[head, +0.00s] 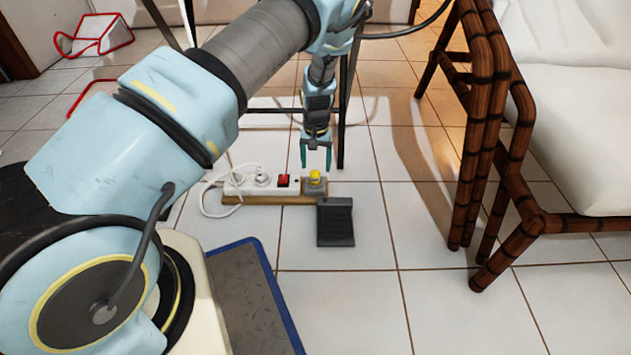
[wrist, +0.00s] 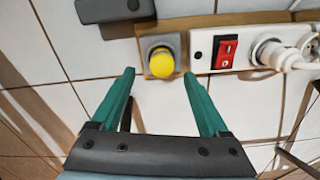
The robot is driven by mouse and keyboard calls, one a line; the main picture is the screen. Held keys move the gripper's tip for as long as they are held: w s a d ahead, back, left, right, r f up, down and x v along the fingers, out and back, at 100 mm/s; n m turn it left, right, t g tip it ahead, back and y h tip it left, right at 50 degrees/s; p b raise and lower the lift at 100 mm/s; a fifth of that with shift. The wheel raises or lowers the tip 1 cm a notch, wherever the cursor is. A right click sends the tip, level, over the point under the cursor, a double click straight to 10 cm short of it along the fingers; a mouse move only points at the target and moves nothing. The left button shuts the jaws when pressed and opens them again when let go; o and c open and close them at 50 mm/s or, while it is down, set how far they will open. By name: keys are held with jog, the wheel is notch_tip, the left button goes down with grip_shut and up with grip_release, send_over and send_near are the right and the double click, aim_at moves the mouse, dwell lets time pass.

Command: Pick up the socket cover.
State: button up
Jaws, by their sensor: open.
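What appears to be the socket cover is a round yellow cap (head: 314,176) on a grey square base at the right end of the power strip board. In the wrist view the yellow cap (wrist: 161,63) sits just beyond the space between the fingertips. My gripper (head: 316,160) points down above the cap, with its two green fingers apart and nothing between them. In the wrist view my gripper (wrist: 158,75) is also open and empty, apart from the cap. The grey base (wrist: 158,45) shows around and beside the cap.
The white power strip (head: 240,184) has a red switch (head: 283,180) and a plug with a white cable (head: 212,203). A dark grey block (head: 335,221) lies on the tiles in front. A bamboo-framed chair (head: 485,150) stands right. Dark table legs (head: 347,100) stand close behind my gripper.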

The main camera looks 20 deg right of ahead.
aim_at(315, 172)
jog(key=f+b, duration=0.1)
jog(key=f, duration=0.1)
jog(key=f+b, duration=0.2)
jog(key=shift+a+f, duration=0.2)
jog(key=shift+f, duration=0.2)
grip_shut()
